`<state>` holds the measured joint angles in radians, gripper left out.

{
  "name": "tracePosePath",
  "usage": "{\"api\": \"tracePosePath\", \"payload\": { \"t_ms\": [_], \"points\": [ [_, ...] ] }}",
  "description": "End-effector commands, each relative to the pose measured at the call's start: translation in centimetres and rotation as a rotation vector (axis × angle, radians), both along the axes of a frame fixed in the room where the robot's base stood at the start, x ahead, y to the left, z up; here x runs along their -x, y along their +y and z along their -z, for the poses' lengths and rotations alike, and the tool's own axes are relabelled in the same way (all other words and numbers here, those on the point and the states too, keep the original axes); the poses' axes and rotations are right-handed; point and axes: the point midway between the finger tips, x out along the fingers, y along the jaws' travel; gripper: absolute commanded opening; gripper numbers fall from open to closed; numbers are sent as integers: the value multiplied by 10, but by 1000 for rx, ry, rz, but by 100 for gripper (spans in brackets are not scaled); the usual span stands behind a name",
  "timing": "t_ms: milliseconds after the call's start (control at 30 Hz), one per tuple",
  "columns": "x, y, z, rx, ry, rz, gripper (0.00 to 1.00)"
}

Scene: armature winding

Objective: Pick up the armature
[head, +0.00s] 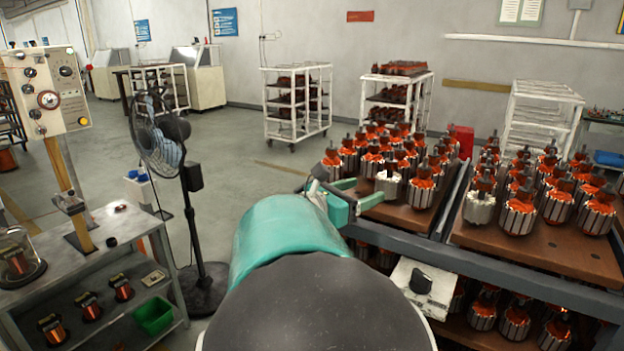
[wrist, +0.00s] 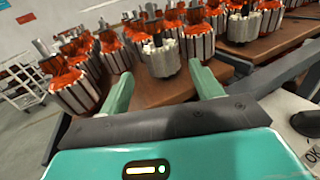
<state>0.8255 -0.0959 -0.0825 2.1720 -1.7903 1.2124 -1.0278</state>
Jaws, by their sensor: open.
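Several armatures with grey slotted cores and orange windings stand upright on a brown board (head: 408,217) on the cart. A paler armature without orange windings (head: 388,181) stands at the front of this group. In the wrist view this pale armature (wrist: 160,59) is straight ahead, between and just beyond the fingertips. My gripper (head: 359,192) is open and empty, with its two green fingers pointing at it. The fingers also show in the wrist view (wrist: 160,76), one on each side, apart from it. A second pale armature (head: 479,206) stands on the right board. Which armature is meant is not marked.
Orange-wound armatures (wrist: 73,85) stand close to the left and behind the pale one. A dark metal cart rail (head: 450,262) runs along the front. A fan (head: 165,140) and workbench (head: 110,235) stand left.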

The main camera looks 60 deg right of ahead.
Motion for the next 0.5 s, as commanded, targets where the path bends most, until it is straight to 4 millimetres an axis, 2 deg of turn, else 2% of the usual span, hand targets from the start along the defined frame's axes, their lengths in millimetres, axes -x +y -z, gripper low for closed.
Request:
{"api": "tracePosePath", "payload": {
  "t_ms": [267,500],
  "points": [
    [12,-21,1,-1,0,-1,65],
    [29,-52,4,-2,-1,-1,65]
  ]
}}
